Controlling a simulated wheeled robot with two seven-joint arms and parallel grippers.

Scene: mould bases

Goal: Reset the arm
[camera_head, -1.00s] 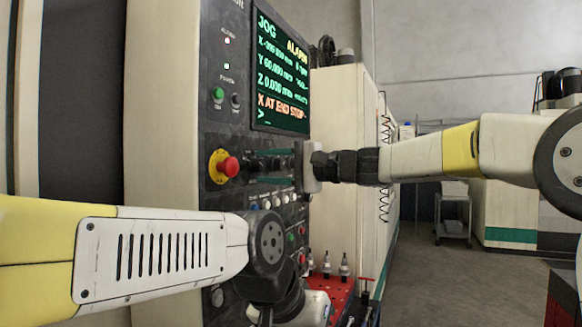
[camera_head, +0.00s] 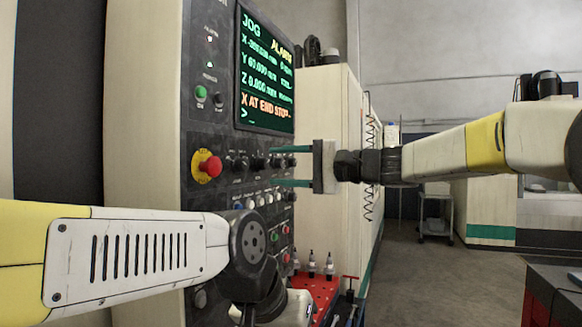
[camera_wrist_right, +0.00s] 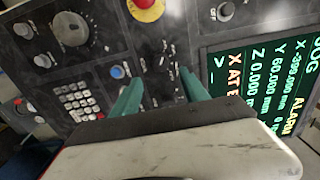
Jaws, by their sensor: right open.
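My right arm comes in from the right in the head view, and its gripper (camera_head: 293,166) points left at the machine's control panel (camera_head: 222,145). Its two green fingers are apart with nothing between them. In the right wrist view the open gripper (camera_wrist_right: 158,88) shows against the panel's knobs and buttons, and I cannot tell any touch. My left arm (camera_head: 140,255) crosses the lower left of the head view. Its gripper is hidden behind its own wrist or out of the picture.
The panel's screen (camera_head: 266,72) reads JOG, ALARM and X AT END STOP. A red emergency button (camera_head: 210,166) sits left of the right gripper. A red tray (camera_head: 322,290) with several tool holders stands below. A cart (camera_head: 436,217) is at the back, with open floor in front.

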